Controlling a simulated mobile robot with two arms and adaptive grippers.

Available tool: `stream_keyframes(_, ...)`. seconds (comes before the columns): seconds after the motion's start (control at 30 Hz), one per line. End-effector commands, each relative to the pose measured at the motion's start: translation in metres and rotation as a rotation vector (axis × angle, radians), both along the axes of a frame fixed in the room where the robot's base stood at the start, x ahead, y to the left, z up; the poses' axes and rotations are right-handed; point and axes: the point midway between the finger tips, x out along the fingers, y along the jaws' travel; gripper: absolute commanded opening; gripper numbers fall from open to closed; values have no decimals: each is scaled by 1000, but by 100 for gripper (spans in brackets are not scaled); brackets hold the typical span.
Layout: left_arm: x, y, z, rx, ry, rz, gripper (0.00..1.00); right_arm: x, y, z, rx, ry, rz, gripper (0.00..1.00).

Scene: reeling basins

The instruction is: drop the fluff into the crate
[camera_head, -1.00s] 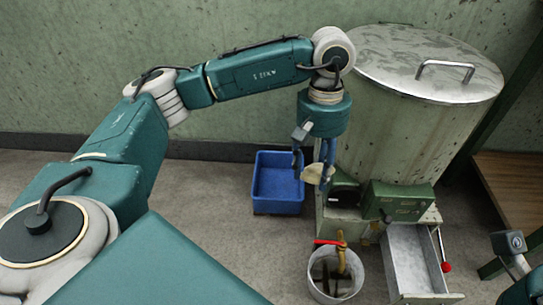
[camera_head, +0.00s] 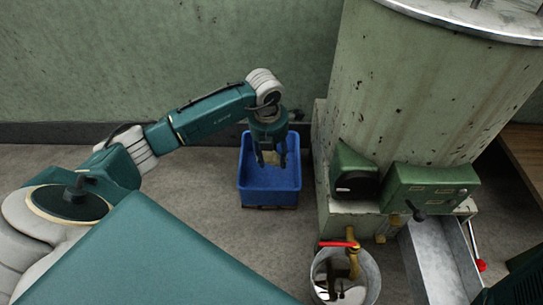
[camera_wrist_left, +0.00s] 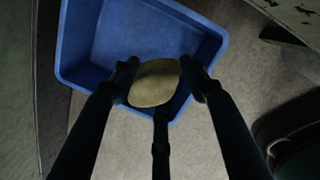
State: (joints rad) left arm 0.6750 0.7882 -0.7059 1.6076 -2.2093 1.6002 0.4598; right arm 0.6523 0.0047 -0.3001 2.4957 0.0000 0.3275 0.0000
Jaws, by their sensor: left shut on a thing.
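The fluff (camera_wrist_left: 154,83) is a pale tan, rounded lump. My left gripper (camera_wrist_left: 158,78) is shut on it, with dark fingers around it. In the head view the left gripper (camera_head: 270,158) points down over the blue crate (camera_head: 270,199), and a pale bit of the fluff shows between the fingers. The crate is an open blue box on the floor beside the green machine. In the left wrist view the crate (camera_wrist_left: 68,40) lies behind and below the fluff, which overlaps its near rim. My right gripper is not in view.
The green machine (camera_head: 400,100) stands right of the crate. A bucket (camera_head: 372,280) sits under a brass tap with a red handle (camera_head: 338,244). An open metal drawer (camera_head: 435,262) is at the right. The wall is behind the crate; floor to its left is clear.

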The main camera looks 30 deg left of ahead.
Motion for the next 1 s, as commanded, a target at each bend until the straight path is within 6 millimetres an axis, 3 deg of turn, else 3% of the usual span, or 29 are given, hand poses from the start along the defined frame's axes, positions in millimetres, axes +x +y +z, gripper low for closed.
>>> stream_keyframes(0.33, -1, 5, -20, -1, 0, 74, 21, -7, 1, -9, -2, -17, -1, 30)
stream_keyframes(0.73, -1, 5, -61, -2, 0, 71, 21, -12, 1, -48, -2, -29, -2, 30)
stream_keyframes(1.0, -1, 5, -68, 0, 0, 70, 21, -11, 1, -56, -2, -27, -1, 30)
